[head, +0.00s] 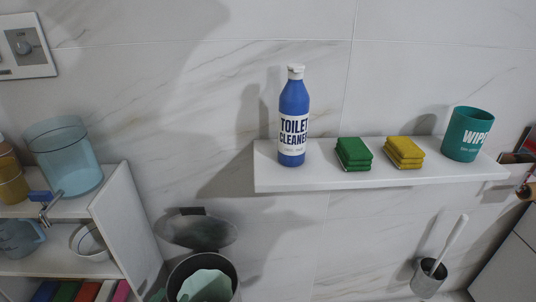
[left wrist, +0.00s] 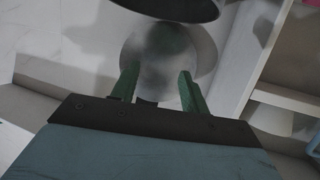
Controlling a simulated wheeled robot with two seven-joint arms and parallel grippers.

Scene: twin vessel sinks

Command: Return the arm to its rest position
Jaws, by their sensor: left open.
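My left gripper (left wrist: 158,82) shows in the left wrist view with its two green fingers apart and nothing between them. Beyond the fingertips is a round grey metal disc, with a dark rounded rim above it. My right gripper is in neither view.
A bin (head: 230,272) with its lid (head: 197,230) open holds something pale green. A low shelf unit (head: 125,205) stands left. A wall shelf (head: 385,180) carries a blue bottle (head: 293,105), green sponges (head: 353,153), yellow sponges (head: 404,152) and a teal tub (head: 466,133). A toilet brush (head: 430,275) stands lower right.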

